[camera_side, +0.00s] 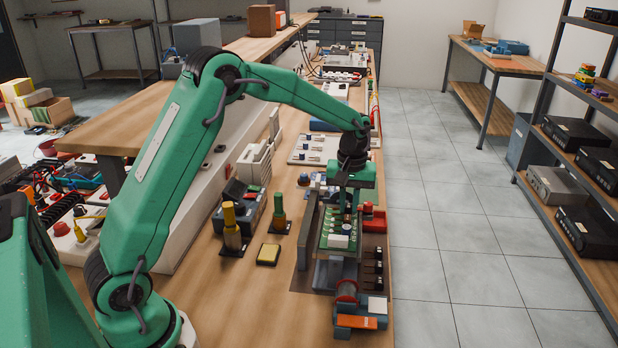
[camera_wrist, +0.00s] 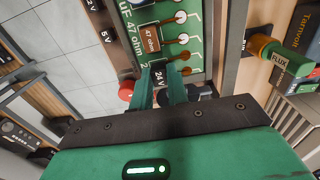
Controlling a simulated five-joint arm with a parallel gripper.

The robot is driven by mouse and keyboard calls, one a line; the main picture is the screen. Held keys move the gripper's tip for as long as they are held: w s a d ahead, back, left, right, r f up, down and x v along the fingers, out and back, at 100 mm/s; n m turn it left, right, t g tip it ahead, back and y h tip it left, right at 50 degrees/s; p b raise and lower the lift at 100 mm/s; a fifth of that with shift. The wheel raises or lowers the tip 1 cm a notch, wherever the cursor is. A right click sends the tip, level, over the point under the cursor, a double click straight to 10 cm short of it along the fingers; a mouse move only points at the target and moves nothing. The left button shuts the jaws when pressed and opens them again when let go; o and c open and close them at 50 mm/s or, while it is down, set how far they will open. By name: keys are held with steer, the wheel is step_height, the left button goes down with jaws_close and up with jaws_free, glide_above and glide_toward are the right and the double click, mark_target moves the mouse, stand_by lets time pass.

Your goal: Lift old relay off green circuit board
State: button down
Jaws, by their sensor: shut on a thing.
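The green circuit board (camera_side: 327,229) lies in a grey holder on the bench, and its printed face fills the upper middle of the wrist view (camera_wrist: 181,60). A dark block marked "24 V" (camera_wrist: 159,77), which looks like the relay, is between my gripper's green fingers at the board's near end. My gripper (camera_wrist: 161,86) is shut on it. In the side view my gripper (camera_side: 347,207) points down over the far part of the board, and the relay is hidden there. I cannot tell whether the relay touches the board.
Black blocks (camera_side: 378,265) stand in a row right of the holder; the wrist view shows blocks marked "5 V" (camera_wrist: 106,37) and "12 V". A grey wall (camera_side: 308,222) flanks the board on the left.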

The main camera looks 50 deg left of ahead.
mark_target(350, 207)
steer(key=shift+r, duration=0.2)
steer(key=shift+r, duration=0.55)
steer(key=r, duration=0.1)
steer(key=d+r, duration=0.1)
steer(key=r, duration=0.1)
steer(key=shift+s+r, duration=0.15)
steer(key=shift+s, duration=0.05)
steer(key=s+d+r, duration=0.5)
steer(key=d+r, duration=0.1)
steer(key=d, duration=0.3)
steer(key=shift+d, duration=0.25)
steer(key=shift+w+r, duration=0.1)
steer(key=shift+r, duration=0.55)
steer(key=shift+r, duration=0.35)
steer(key=shift+r, duration=0.35)
steer(key=shift+r, duration=0.35)
steer(key=shift+r, duration=0.35)
